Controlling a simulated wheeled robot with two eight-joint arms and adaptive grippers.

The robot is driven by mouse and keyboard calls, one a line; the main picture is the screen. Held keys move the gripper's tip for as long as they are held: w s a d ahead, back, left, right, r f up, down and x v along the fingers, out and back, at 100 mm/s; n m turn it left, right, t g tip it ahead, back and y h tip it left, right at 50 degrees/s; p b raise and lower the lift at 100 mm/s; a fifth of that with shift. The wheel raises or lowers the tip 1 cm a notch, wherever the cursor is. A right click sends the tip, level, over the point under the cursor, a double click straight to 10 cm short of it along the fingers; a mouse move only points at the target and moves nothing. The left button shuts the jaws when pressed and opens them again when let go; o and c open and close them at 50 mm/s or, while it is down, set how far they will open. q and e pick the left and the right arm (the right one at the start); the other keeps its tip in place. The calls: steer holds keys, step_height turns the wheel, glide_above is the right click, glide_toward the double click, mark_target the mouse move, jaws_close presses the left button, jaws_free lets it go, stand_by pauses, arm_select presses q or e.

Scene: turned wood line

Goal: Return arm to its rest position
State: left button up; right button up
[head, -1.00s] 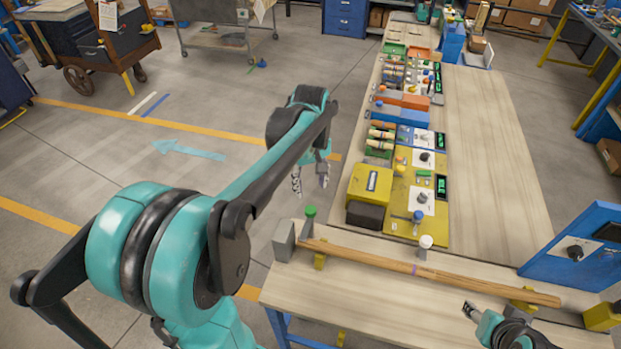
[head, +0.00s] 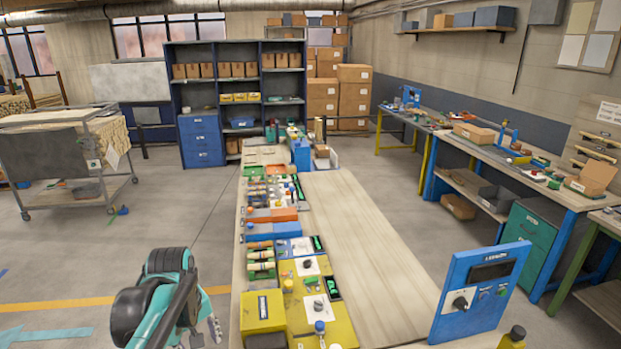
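My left arm (head: 160,305) comes in at the bottom left. Its forearm is teal and black, bent, and cut off by the lower picture edge. My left gripper (head: 203,334) hangs over the floor, just left of the workbench and its yellow station. Its grey fingers look spread, with nothing seen between them, though the arm hides part of them. My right arm and gripper are out of the picture.
The long wooden bench (head: 375,250) runs away from me, with a bare right half. A yellow station (head: 262,312) and several coloured fixtures line its left side. A blue control panel (head: 480,290) stands at the right. Open floor (head: 180,225) lies left of the bench.

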arm_select(q)
steer(key=s+d+f+m+t+b, duration=0.5)
steer(key=s+d+f+m+b, duration=0.1)
steer(key=s+d+f+m, duration=0.2)
step_height(320, 180, down, 3)
steer(key=shift+s+d+r+m+t, duration=0.15)
steer(key=shift+s+d+m+t, duration=0.15)
steer(key=shift+s+m, duration=0.6)
steer(key=shift+s, duration=0.1)
